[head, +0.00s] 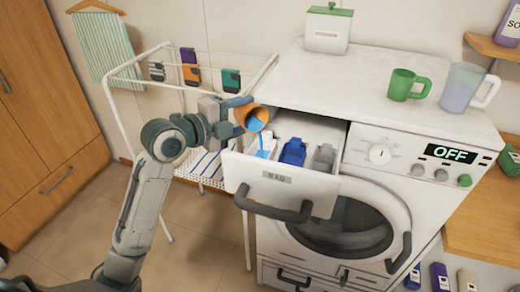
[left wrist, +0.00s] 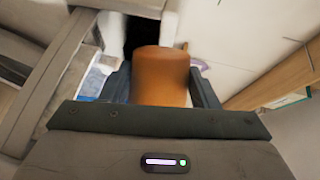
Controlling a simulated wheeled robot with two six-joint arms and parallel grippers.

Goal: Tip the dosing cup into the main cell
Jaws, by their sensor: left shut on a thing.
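The orange dosing cup (head: 248,117) is tilted far over in the head view, its mouth facing down and right, with blue liquid (head: 255,124) at its mouth. My left gripper (head: 237,113) is shut on the cup, above the left part of the open washer drawer (head: 238,172). Blue shows below the mouth, over the drawer's left compartment (head: 264,146), which looks white and blue inside. The cup (left wrist: 162,75) also shows between the fingers in the left wrist view. The right gripper is out of view.
The drawer also holds a blue insert (head: 293,152) and a grey insert (head: 324,157). A green mug (head: 403,85) and a clear jug (head: 460,88) stand on the washer top (head: 365,75). A white drying rack (head: 128,108) stands behind my left arm.

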